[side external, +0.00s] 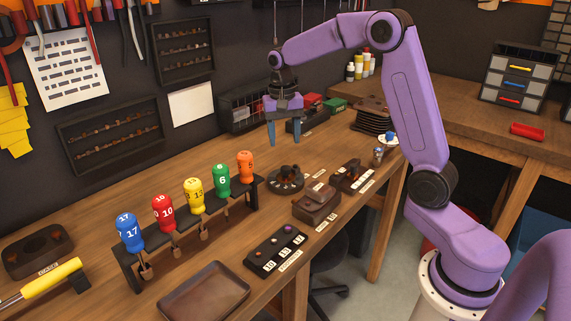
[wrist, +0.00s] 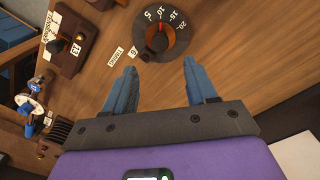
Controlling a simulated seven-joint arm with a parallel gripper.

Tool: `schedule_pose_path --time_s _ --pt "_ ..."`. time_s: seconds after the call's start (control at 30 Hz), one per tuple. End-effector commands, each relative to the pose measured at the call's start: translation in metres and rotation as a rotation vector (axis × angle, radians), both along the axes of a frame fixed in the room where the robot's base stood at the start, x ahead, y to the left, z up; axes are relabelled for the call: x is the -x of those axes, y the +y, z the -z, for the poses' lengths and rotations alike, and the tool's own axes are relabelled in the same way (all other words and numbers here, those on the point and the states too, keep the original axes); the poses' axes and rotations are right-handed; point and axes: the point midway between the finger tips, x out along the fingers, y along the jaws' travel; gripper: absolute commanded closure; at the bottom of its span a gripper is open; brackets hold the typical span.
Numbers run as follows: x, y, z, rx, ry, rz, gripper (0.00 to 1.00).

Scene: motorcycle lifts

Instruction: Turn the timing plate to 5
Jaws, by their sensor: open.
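The timing plate (wrist: 178,47) is a dark round dial in the wrist view, with white numbers 5, 10, 15 and 20 around part of its rim. A dark raised knob (wrist: 157,40) stands on it, with an orange-brown ring around it. In the side view the timing plate (side external: 287,187) lies on the bench, right of the screwdriver rack. My gripper (side external: 284,138) is open and empty, above the bench and behind the plate. In the wrist view its blue fingers (wrist: 166,84) point toward the plate, apart from it.
A rack (side external: 190,230) of several coloured numbered screwdrivers stands left of the plate. A brown box (side external: 316,203), a black numbered block (side external: 275,250) and another dark fixture (side external: 352,176) sit close by. A tray (side external: 204,293) lies at the front.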

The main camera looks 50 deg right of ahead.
Motion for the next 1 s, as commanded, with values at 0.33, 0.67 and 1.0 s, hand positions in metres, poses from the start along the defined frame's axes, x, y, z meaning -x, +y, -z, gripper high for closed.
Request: schedule_pose_path --time_s 0.33,0.67,1.0 --pt "0.003 -0.002 0.064 0.000 0.004 0.000 0.43" --pt "0.003 -0.003 0.090 0.000 0.000 -0.001 0.43" --pt "0.002 -0.003 0.091 0.000 0.000 0.000 0.63"
